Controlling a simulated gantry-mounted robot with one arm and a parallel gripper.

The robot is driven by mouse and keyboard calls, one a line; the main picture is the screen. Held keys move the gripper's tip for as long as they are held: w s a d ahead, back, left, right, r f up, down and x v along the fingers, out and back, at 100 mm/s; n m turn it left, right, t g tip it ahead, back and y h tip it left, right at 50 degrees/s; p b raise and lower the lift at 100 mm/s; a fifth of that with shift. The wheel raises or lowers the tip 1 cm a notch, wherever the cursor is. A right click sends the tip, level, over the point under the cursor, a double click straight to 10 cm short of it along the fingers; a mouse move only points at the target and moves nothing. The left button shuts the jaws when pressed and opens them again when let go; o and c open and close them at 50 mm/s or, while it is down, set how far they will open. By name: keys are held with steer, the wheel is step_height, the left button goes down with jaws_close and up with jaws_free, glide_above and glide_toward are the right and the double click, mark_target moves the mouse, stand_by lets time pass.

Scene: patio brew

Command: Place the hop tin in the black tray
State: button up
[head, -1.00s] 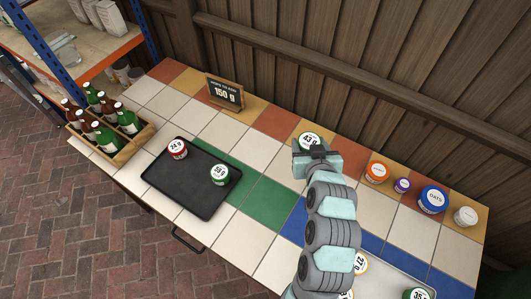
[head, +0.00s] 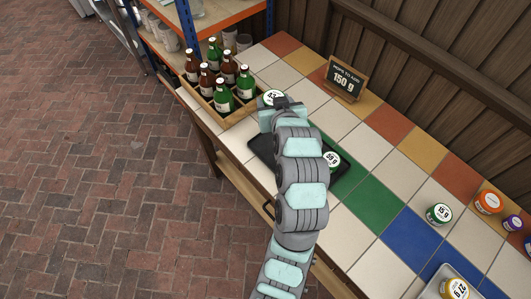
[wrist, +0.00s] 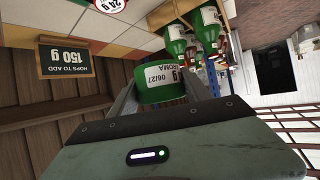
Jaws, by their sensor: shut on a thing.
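My gripper (head: 284,104) is shut on a green hop tin (head: 270,97) with a white lid, its label partly hidden. In the wrist view the green tin (wrist: 160,95) sits between both fingers, its side label reading 06/27 and AROMA. In the head view I hold it by the far left end of the black tray (head: 260,151); its height above the tray is unclear. Another green-and-white tin (head: 331,160) stands in the tray's right part. A red-rimmed 24 g tin (wrist: 112,4) shows in the wrist view; my arm hides it in the head view.
A wooden crate of bottles (head: 222,114) stands close left of my gripper. A sign reading 150 g (head: 346,80) stands behind. Right are a 15 g green tin (head: 439,213), an orange-lidded tub (head: 488,202) and a light tray (head: 431,290) with a yellow tin (head: 455,289).

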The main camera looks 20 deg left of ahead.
steer(key=shift+s+a+f, duration=0.15)
steer(key=shift+a+f, duration=0.4)
steer(key=shift+a, duration=0.15)
steer(key=b, duration=0.3)
glide_above(268, 146)
step_height(268, 146, down, 14)
steer(key=shift+f, duration=2.4)
steer(key=shift+f+b, duration=0.2)
steer(key=shift+b, duration=0.15)
steer(key=o, duration=1.4)
steer(key=shift+c, duration=0.2)
steer(key=shift+r, duration=0.1)
